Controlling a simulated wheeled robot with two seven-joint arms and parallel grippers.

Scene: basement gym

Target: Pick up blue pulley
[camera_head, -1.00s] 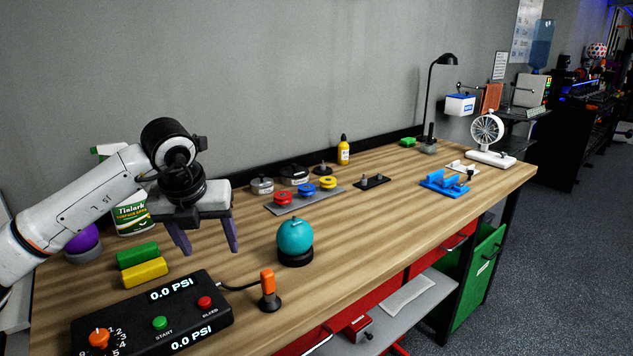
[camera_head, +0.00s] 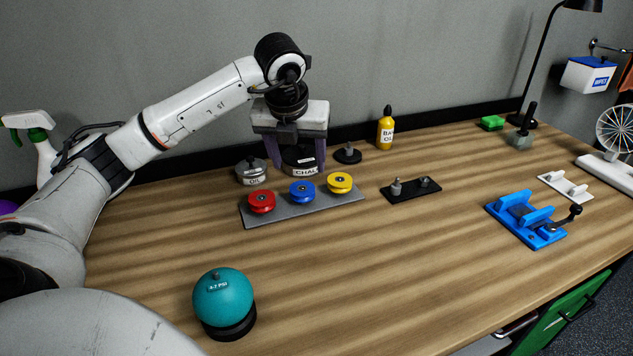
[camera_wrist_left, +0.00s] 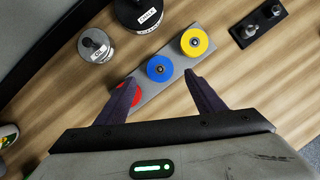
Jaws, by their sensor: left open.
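The blue pulley (camera_head: 302,192) sits in the middle of a grey plate (camera_head: 283,213), between a red pulley (camera_head: 261,202) and a yellow pulley (camera_head: 340,183). My left gripper (camera_head: 296,172) is open and empty above and behind the plate in the head view. In the left wrist view the blue pulley (camera_wrist_left: 160,68) lies ahead of the gap between the open fingers (camera_wrist_left: 160,88). The left finger covers part of the red pulley (camera_wrist_left: 127,92) there. The yellow pulley (camera_wrist_left: 194,42) is clear of the fingers. My right gripper is not in view.
Behind the plate stand an oil tin (camera_head: 252,172) and a chalk tin (camera_head: 300,162), the latter partly hidden by my gripper. A black plate with pegs (camera_head: 411,189) lies to the right. A teal ball (camera_head: 223,298) stands in front. The table middle is clear.

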